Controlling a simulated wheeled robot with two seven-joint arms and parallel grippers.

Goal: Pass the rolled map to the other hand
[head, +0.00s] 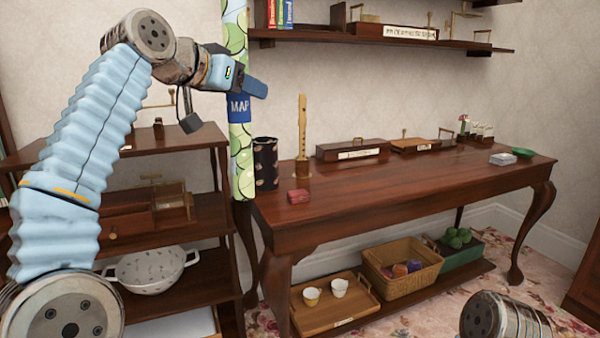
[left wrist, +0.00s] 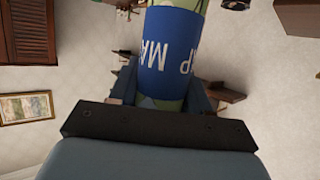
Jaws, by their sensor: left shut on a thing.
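The rolled map (head: 241,155) is a long upright tube with a green and pale pattern and a blue band marked MAP. My left gripper (head: 245,85) is shut on it near the blue band, at the near left end of the table. The map's top runs out of the head view. In the left wrist view the blue band of the map (left wrist: 172,45) sits between the fingers of my left gripper (left wrist: 165,95). Part of my right arm shows at the bottom right of the head view; its gripper is not seen.
Shelves with a white bowl (head: 150,270) stand left. A wall shelf (head: 380,38) hangs above. Floor at front right is mostly clear.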

